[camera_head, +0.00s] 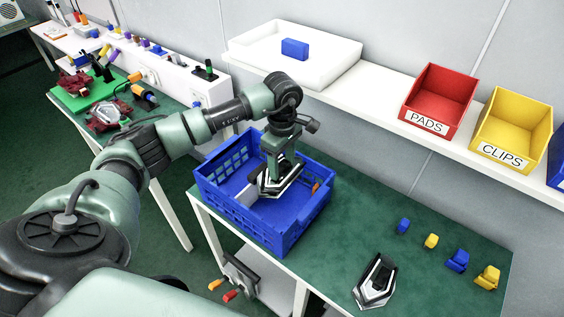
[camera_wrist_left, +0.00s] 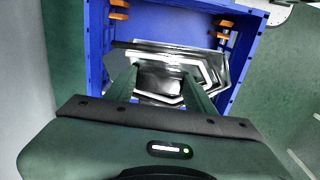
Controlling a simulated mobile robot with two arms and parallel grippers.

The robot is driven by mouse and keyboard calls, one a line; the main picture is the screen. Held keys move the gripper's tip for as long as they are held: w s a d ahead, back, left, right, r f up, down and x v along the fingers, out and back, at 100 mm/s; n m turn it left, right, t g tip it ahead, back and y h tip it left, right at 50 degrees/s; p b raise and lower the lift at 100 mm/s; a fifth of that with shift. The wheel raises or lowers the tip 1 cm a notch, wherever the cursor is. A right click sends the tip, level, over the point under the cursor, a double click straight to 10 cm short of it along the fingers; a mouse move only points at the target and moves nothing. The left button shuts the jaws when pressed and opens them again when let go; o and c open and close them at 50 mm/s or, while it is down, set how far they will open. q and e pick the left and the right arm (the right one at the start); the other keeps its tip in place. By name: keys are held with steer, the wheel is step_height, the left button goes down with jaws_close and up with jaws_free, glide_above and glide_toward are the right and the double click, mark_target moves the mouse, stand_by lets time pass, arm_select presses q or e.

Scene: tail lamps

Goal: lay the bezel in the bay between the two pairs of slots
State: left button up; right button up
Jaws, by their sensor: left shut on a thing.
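The bezel, a black and silver-white angular frame, is held by my left gripper (camera_head: 270,182) inside the blue crate (camera_head: 262,226). In the left wrist view the bezel (camera_wrist_left: 208,72) lies across the fingers, which are shut on it, over the crate (camera_wrist_left: 98,72). Whether the bezel touches the crate floor cannot be told. Orange pieces (camera_wrist_left: 222,24) show in the crate at the top of the wrist view. The slots and the bay are not clearly seen. A similar black and silver frame (camera_head: 375,281) lies on the green table, right of the crate. My right gripper is out of view.
Small blue and yellow blocks (camera_head: 431,241) lie on the table at the right. A shelf behind carries a white tray (camera_head: 328,68), a red PADS bin (camera_head: 432,98) and a yellow CLIPS bin (camera_head: 508,122).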

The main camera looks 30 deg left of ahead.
arm_select(q)
steer(key=shift+f, duration=0.25)
step_height(320, 180, down, 16)
steer(key=b, duration=1.3)
steer(key=shift+a+r, duration=0.1)
steer(key=shift+r, duration=0.15)
steer(key=o, duration=1.4)
steer(key=shift+o, duration=0.2)
steer(key=shift+r, duration=0.1)
step_height(320, 180, up, 8)
steer(key=b, duration=0.1)
